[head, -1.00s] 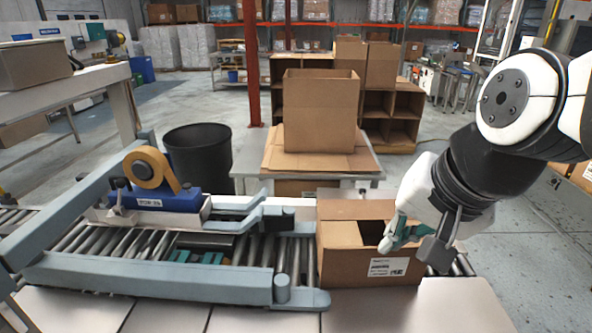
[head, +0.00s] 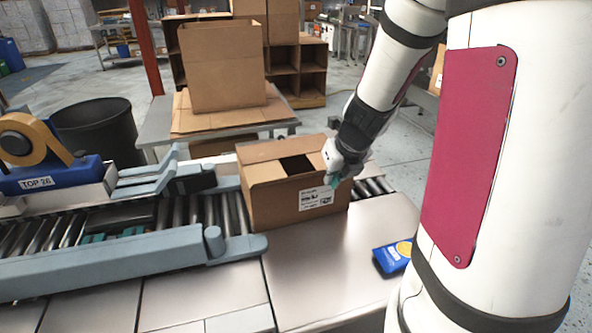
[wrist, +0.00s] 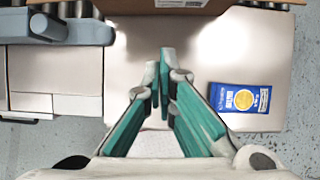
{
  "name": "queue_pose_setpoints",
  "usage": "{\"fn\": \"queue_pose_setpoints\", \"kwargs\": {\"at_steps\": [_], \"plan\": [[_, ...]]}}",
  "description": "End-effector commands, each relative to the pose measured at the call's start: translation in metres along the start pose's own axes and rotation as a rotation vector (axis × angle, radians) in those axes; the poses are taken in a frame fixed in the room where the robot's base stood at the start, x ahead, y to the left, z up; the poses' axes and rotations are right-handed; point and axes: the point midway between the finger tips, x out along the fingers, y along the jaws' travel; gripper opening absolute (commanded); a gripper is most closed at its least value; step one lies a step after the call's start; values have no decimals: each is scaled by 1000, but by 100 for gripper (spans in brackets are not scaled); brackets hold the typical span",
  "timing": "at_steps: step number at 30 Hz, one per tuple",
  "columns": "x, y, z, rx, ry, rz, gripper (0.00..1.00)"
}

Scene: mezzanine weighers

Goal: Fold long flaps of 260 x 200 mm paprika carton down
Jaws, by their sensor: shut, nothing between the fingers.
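The paprika carton (head: 275,208) is a brown box with a white label on its front, standing on the conveyor line. Its back long flap (head: 280,148) stands up and leans. A short flap (head: 264,171) at the left lies folded inward, and a dark gap shows in the top. I cannot tell how the front long flap lies. My gripper (head: 334,181) is shut and empty by the carton's front right corner; contact is unclear. In the wrist view my shut green-padded fingers (wrist: 163,62) point toward the carton's lower edge (wrist: 200,4).
A blue packet (head: 392,257) lies on the steel table (head: 325,265) in front. The tape machine (head: 60,180) and its grey guide rail (head: 130,262) stand left of the carton. Behind are a large open carton (head: 222,65) on flat sheets and a black bin (head: 97,130).

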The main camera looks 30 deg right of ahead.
Motion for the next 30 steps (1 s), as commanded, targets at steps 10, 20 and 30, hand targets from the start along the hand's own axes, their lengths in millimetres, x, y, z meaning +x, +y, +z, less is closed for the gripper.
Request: {"fn": "queue_pose_setpoints", "kwargs": {"at_steps": [10,20,30], "plan": [[49,1,-1,-2,2,2,0],[95,1,-1,-4,1,1,0],[83,1,32,-8,-1,2,0]]}}
